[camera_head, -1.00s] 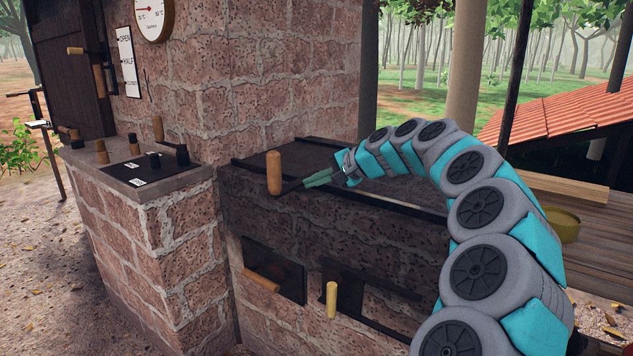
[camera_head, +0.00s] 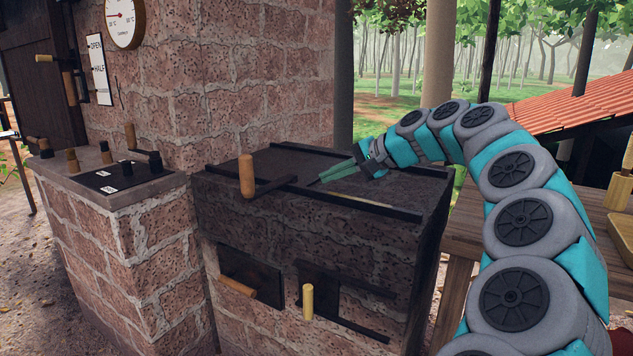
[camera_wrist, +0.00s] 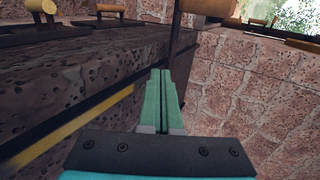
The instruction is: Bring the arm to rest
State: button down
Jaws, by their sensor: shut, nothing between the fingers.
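My gripper (camera_head: 338,173) is shut and empty, its green fingers together. In the head view it hangs over the dark top of the brick stove (camera_head: 290,158), pointing left toward a wooden knob handle (camera_head: 247,175) on a dark bar, with a gap between them. My arm curves up from the lower right to it. In the wrist view the two closed fingers (camera_wrist: 165,98) point ahead past a dark stone edge, and a round wooden handle (camera_wrist: 205,6) shows at the top.
The brick stove front has a wooden handle (camera_head: 237,286) and a pale upright handle (camera_head: 308,301). A brick pedestal (camera_head: 125,240) with a dark panel and several knobs stands left. A dial gauge (camera_head: 124,22) hangs on the brick wall. A wooden table (camera_head: 462,240) stands right of the stove.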

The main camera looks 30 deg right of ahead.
jog(key=shift+s+r, duration=0.1)
jog(key=shift+s, duration=0.1)
jog(key=s+a+f+n+g, duration=0.1)
jog(key=s+a+n+g, duration=0.1)
jog(key=a, duration=0.5)
jog(key=s+a+f+n+g, duration=0.1)
jog(key=s+a+f+n, duration=0.1)
jog(key=a, duration=0.5)
jog(key=s+a+f+n+g, duration=0.4)
jog(key=s+a+f, duration=0.3)
jog(key=s+a, duration=0.35)
jog(key=s+f+n+g+h, duration=0.2)
jog(key=s+f, duration=0.6)
jog(key=s, duration=0.4)
jog(key=s+d+f+n+g+h, duration=0.1)
jog(key=s+f+n+g+h, duration=0.1)
jog(key=s+f, duration=0.6)
jog(key=s+g+h, duration=0.1)
jog(key=s+h, duration=0.1)
jog(key=s, duration=0.2)
jog(key=shift+f, duration=0.3)
